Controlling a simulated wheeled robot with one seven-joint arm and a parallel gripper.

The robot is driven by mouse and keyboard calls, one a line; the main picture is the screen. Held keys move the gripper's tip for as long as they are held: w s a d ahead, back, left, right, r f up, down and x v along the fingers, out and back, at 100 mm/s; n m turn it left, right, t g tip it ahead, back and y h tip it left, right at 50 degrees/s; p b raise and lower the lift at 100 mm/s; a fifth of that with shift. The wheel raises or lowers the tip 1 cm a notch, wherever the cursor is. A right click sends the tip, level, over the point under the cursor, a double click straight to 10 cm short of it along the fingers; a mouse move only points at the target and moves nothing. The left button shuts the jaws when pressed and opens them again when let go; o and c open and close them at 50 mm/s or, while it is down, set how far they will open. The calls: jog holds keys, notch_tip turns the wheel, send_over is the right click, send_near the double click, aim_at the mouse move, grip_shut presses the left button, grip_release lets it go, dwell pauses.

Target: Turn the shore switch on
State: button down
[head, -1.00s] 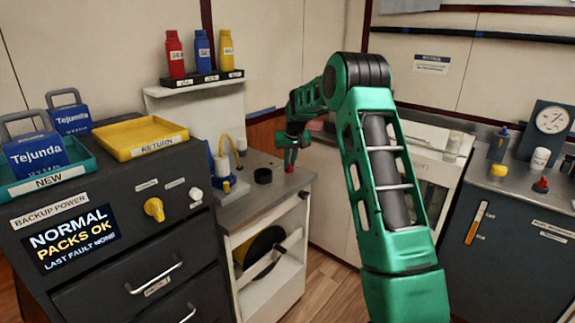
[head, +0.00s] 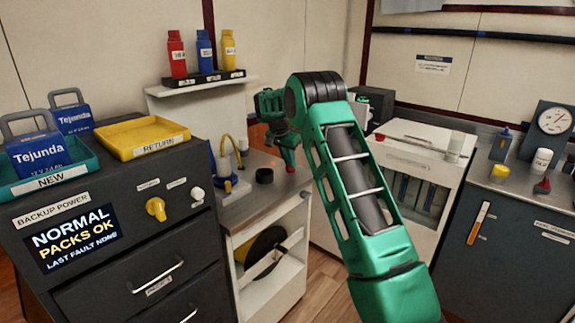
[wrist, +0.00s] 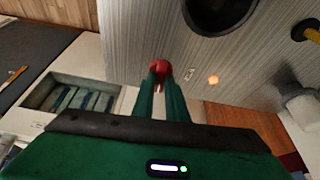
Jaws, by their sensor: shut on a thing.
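My gripper (wrist: 161,75) is shut on a small red knob (wrist: 160,66) at the grey counter of the middle cabinet. The fingers hide most of the knob. In the head view my gripper (head: 290,162) hangs down over the right part of that counter, with a bit of red at its tips. A small pale label (wrist: 190,74) lies beside the knob, too small to read. A glowing orange spot (wrist: 213,79) shows to its right. I cannot read the word shore anywhere.
The dark cabinet with a yellow knob (head: 156,208) is at left.

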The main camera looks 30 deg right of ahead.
jog(key=shift+m, duration=0.6)
jog(key=c, duration=1.8)
grip_release()
jog(key=shift+o, duration=0.2)
jog(key=v, duration=1)
jog(key=shift+w+a+r, duration=0.2)
jog(key=shift+a+r, duration=0.05)
jog(key=shift+r, duration=0.1)
